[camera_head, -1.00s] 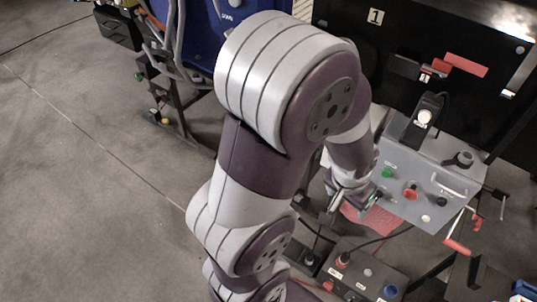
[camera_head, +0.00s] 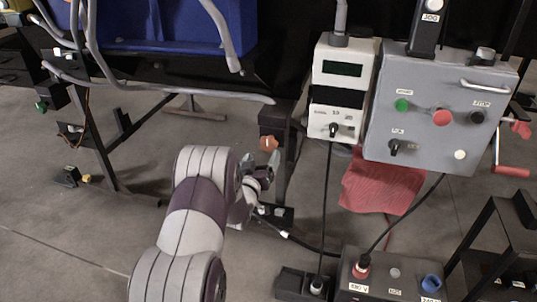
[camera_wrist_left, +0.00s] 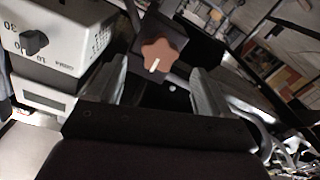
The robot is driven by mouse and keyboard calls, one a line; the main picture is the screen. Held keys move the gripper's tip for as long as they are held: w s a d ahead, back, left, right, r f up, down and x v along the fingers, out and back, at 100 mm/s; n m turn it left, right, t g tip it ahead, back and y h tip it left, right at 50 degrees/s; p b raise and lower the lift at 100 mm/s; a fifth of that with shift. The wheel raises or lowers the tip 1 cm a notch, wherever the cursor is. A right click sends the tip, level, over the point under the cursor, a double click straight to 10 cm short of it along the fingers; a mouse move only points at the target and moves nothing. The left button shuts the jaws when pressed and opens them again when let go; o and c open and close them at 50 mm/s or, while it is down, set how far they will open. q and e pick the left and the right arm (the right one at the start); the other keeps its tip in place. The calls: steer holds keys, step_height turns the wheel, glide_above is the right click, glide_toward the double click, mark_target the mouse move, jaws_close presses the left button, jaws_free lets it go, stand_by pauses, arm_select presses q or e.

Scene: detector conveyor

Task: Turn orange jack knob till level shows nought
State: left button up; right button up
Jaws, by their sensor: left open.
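The orange star-shaped jack knob (camera_head: 269,143) sits on a dark post below the conveyor frame. In the left wrist view the knob (camera_wrist_left: 160,54) has a pale mark and lies beyond the fingertips, in line with the gap between them. My left gripper (camera_head: 262,165) is open, its fingers just below the knob in the head view. In the left wrist view its fingers (camera_wrist_left: 160,85) stand wide apart with nothing between them. No level reading can be made out. My right gripper is out of view.
A white meter box (camera_head: 333,107) with a dark green display and a black dial stands right of the knob. A grey control box (camera_head: 430,125) is farther right, above a red cloth (camera_head: 380,187). A socket box (camera_head: 385,276) and cables lie below. Open floor is at left.

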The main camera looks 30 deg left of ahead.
mark_target(267, 148)
arm_select(q)
steer(key=b+x, duration=0.1)
steer(key=x, duration=0.6)
steer(key=shift+f+b, duration=0.2)
steer(key=shift+b, duration=0.15)
steer(key=shift+w+a+r, duration=0.1)
steer(key=shift+w+r, duration=0.05)
steer(key=shift+w, duration=0.3)
steer(key=c, duration=1)
steer(key=shift+o, duration=0.2)
